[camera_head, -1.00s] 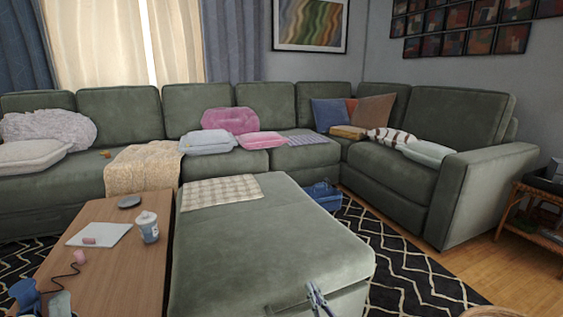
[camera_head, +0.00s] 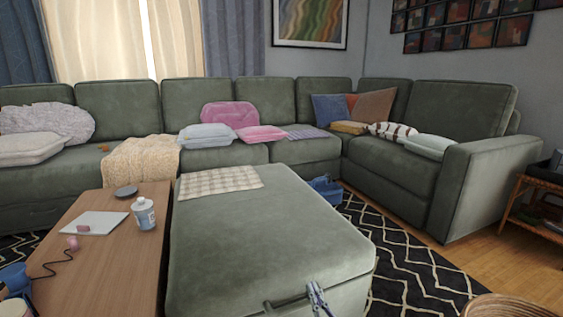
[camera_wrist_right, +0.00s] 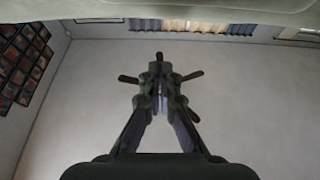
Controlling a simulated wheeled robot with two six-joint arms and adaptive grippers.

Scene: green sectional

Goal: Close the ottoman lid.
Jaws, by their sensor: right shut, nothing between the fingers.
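The green ottoman lid (camera_head: 265,235) is the large padded top in the middle of the head view, with its near edge toward me. Below that edge a front face (camera_head: 345,297) shows at the bottom of the picture. I cannot tell how wide any gap under the lid is. My right gripper (camera_head: 318,298) is at the near edge, in front of the ottoman, with its fingers together and empty. In the right wrist view the shut fingers (camera_wrist_right: 160,75) point up toward a pale ceiling, and a grey-green edge (camera_wrist_right: 160,10) runs across the top. My left gripper is not in view.
A checked cloth (camera_head: 218,181) lies on the lid's far part. A woven basket (camera_head: 515,306) is at the lower right. Patterned rug (camera_head: 425,265) lies right of the ottoman.

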